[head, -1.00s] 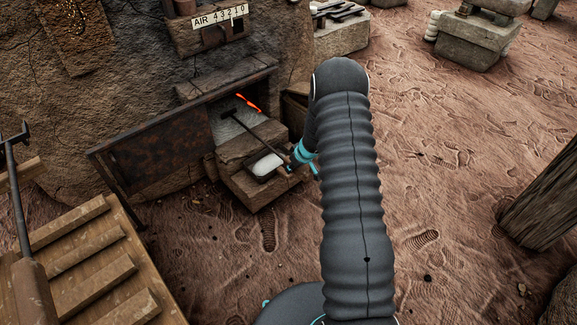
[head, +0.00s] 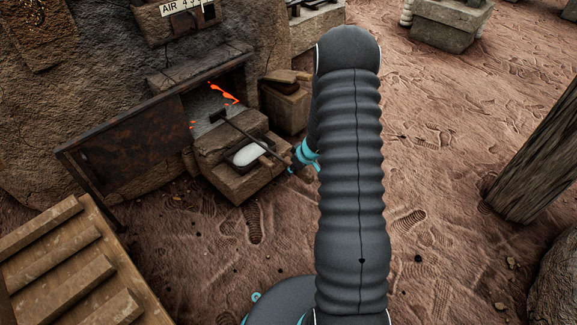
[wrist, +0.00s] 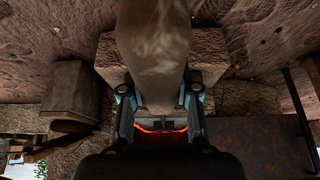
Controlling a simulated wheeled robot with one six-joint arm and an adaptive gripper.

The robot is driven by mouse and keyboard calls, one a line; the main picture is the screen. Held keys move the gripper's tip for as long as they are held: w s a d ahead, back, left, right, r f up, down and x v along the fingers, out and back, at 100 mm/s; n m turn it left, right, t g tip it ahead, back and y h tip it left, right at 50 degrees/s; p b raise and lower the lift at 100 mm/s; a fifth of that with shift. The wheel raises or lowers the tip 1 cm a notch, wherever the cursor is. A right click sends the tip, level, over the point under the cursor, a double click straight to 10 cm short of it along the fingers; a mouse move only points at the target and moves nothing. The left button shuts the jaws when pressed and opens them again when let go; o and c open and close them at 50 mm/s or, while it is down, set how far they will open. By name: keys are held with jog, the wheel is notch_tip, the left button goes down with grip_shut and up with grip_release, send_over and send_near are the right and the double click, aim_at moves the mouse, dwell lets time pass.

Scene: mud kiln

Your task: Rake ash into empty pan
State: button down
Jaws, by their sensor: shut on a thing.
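The rake has a dark T-shaped head (head: 217,116) at the front of the kiln mouth and a thin shaft sloping down to the right. My gripper (head: 292,169) is shut on its handle, right of the pan. In the wrist view my gripper (wrist: 158,108) closes around the wide brown handle (wrist: 154,45). The pan (head: 247,155), pale inside, sits on the stone step below the mouth; the shaft passes over it. Whether it holds ash, I cannot tell. Grey material, perhaps ash (head: 205,101), lies inside the mouth near glowing orange embers (head: 224,93).
A rusty door (head: 130,150) stands open left of the mouth. A slatted wooden rack (head: 65,255) is at the lower left. A stone block (head: 285,105) stands right of the mouth. A thick post (head: 535,165) is at the right. Sandy ground between is mostly clear.

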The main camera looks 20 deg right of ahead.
aim_at(247, 134)
jog(key=s+d+b, duration=0.1)
jog(key=s+d, duration=0.3)
jog(key=s, duration=0.7)
jog(key=shift+s+d+b, duration=0.25)
jog(key=shift+d+b, duration=0.1)
jog(key=shift+b, duration=0.05)
jog(key=shift+r, duration=0.2)
notch_tip(247, 134, up, 4)
jog(key=p, duration=0.5)
jog(key=shift+f, duration=0.15)
jog(key=w+a+p, duration=0.1)
jog(key=w+p, duration=0.1)
jog(key=w, duration=0.1)
jog(key=w+a+p, duration=0.2)
jog(key=w, duration=0.2)
jog(key=w+a+p, duration=0.1)
jog(key=w+p, duration=0.2)
jog(key=w, duration=0.1)
jog(key=shift+a, duration=0.3)
jog(key=w+a, duration=0.3)
jog(key=w, duration=0.4)
jog(key=w+a, duration=0.3)
jog(key=w, duration=0.5)
jog(key=w+a, duration=0.3)
jog(key=w, duration=0.4)
jog(key=shift+w, duration=0.2)
jog(key=shift+f, duration=0.1)
